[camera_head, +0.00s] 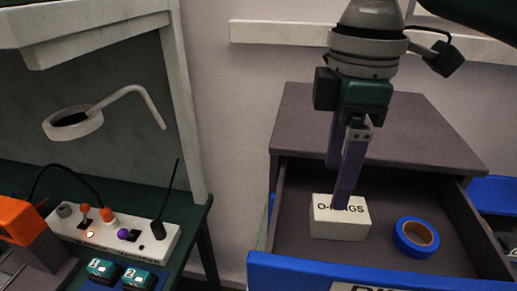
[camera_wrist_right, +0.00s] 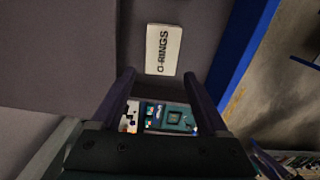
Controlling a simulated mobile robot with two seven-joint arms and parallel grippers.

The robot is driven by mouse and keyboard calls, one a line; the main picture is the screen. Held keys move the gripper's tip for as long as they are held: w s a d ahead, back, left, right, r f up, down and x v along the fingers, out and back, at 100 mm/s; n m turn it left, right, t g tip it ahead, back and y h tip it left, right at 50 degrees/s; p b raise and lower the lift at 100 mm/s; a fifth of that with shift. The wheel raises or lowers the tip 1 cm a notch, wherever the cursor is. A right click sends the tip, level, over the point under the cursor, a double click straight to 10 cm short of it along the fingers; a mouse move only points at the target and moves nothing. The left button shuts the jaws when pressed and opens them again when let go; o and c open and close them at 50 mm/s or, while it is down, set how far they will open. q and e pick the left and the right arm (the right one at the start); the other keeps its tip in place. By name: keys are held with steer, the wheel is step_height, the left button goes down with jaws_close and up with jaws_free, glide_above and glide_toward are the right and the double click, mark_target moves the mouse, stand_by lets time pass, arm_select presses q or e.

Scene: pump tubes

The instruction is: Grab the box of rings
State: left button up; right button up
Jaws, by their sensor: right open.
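The box of rings is a small white box (camera_head: 338,227) labelled O-RINGS, lying in the open drawer (camera_head: 290,268) in the head view. It also shows in the right wrist view (camera_wrist_right: 163,50), just beyond the fingertips. My right gripper (camera_head: 340,187) points down over the box, and its near finger covers part of the label. In the right wrist view, the two purple fingers (camera_wrist_right: 158,77) are apart with nothing between them. The box appears in front of the tips; I cannot tell whether a finger touches it. My left gripper is not in view.
A blue tape roll (camera_head: 416,238) lies right of the box in the drawer. The drawer's walls and blue front surround both. At left, a bench holds a white power strip (camera_head: 117,234), a ring lamp (camera_head: 73,123) and an orange object (camera_head: 22,220).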

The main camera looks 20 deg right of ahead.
mark_target(328, 206)
steer(key=shift+s+f, duration=0.15)
steer(key=shift+f, duration=0.8)
step_height(328, 206, down, 5)
steer(key=shift+a+r+p, duration=0.1)
steer(key=shift+r+p, duration=0.1)
steer(key=shift+p, duration=0.65)
steer(key=shift+f, duration=0.5)
steer(key=c, duration=1)
steer(key=shift+c, duration=0.6)
steer(key=shift+r, duration=0.2)
